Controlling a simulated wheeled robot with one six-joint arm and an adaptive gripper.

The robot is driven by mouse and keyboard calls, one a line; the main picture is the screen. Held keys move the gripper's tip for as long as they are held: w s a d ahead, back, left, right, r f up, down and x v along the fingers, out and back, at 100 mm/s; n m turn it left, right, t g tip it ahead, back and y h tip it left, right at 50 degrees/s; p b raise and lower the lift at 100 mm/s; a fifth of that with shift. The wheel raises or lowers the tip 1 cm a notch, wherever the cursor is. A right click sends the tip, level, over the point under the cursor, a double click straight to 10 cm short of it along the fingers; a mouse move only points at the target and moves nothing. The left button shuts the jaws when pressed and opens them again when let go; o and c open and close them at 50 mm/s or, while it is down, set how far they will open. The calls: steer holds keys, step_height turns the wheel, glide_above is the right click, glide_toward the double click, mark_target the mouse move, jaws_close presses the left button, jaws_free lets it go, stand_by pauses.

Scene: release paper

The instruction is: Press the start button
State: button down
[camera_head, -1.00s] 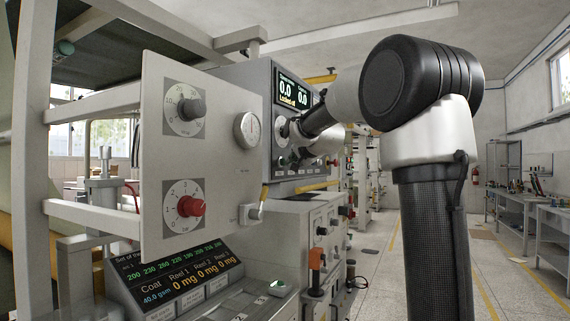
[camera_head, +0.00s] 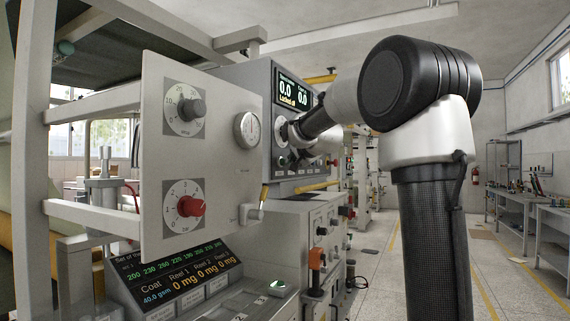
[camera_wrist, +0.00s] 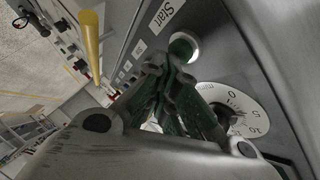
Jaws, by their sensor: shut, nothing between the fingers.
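The start button (camera_wrist: 184,47) is a round green button in a pale ring, beside the "Start" label (camera_wrist: 167,14) on the grey panel in the wrist view. My gripper (camera_wrist: 160,66) is shut and empty, with its fingertips just beside the button and partly covering its edge. I cannot tell whether they touch it. In the head view my arm reaches the control box with the display (camera_head: 293,90), and the button there is hidden or too small to make out.
A dial (camera_wrist: 232,106) sits close to my fingers on the same panel. A yellow bar (camera_wrist: 90,45) sticks out nearby. In the head view a panel with a red knob (camera_head: 191,206) and a gauge (camera_head: 247,129) stands left of my arm. The floor (camera_head: 385,265) has clear room.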

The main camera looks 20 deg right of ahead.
steer(key=shift+s+d, duration=0.4)
steer(key=shift+s, duration=0.15)
steer(key=shift+s+d, duration=0.1)
steer(key=shift+s+d, duration=0.75)
steer(key=shift+s, duration=0.2)
steer(key=shift+s+d, duration=0.7)
steer(key=shift+s, duration=0.25)
steer(key=s+a+f+n+g+y, duration=0.1)
steer(key=s+a+f+n+g, duration=0.2)
steer(key=s+f, duration=0.35)
steer(key=s+a+f+n+g+y, duration=0.2)
steer(key=s+f+n+g, duration=0.15)
steer(key=f, duration=0.65)
steer(key=s+a+f+n+g, duration=0.1)
steer(key=s+f, duration=0.3)
steer(key=s, duration=0.5)
steer(key=s+a+f+n+g, duration=0.2)
steer(key=s+a+f+n, duration=0.1)
steer(key=s, duration=0.7)
steer(key=s+a+f+n+g+h, duration=0.1)
steer(key=s+f, duration=0.3)
steer(key=s, duration=0.6)
steer(key=shift+a+f+n, duration=0.3)
steer(key=shift+a+n, duration=0.45)
steer(key=shift+a, duration=0.05)
